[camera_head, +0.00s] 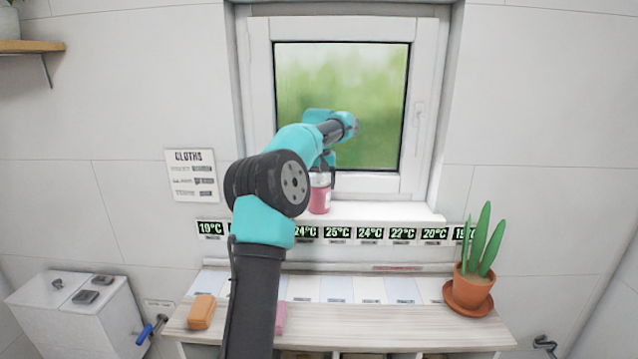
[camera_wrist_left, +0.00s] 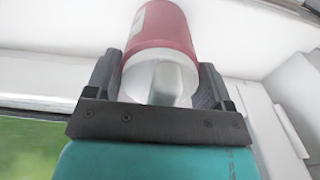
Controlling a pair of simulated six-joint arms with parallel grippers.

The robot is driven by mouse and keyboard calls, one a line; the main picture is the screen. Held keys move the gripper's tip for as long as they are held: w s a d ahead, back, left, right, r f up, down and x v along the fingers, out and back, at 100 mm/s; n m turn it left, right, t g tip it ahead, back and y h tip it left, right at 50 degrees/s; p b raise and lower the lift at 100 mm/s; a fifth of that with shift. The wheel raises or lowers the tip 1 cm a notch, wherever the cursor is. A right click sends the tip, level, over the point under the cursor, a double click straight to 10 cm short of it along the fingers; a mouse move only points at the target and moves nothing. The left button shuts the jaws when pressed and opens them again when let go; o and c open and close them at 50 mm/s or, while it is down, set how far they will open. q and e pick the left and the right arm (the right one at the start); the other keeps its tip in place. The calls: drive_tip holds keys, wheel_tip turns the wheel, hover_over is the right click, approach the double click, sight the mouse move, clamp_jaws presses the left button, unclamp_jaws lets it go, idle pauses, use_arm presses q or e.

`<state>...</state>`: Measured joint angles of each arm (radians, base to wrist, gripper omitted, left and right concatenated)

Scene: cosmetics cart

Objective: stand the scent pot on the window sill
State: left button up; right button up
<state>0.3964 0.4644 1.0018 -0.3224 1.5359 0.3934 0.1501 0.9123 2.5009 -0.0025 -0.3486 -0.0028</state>
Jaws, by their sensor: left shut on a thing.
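The scent pot (camera_head: 319,196) is a small red-pink pot with a pale label and a whitish end. In the head view it is upright at the window sill (camera_head: 388,212), partly hidden by my arm. My left gripper (camera_head: 327,172) reaches in from above and is shut on the pot. In the left wrist view the pot (camera_wrist_left: 166,30) sits between the two dark fingers of the left gripper (camera_wrist_left: 160,80). I cannot tell whether the pot's base touches the sill. My right gripper is not in view.
The window frame (camera_head: 420,100) stands close behind the gripper. The sill to the right of the pot is clear. Temperature labels (camera_head: 370,234) run below it. A potted cactus (camera_head: 474,280) stands right on the wooden counter (camera_head: 400,330). An orange block (camera_head: 201,312) lies left.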

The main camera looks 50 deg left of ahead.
use_arm(q)
drive_tip(key=o, duration=1.6)
drive_tip(key=shift+f, duration=0.1)
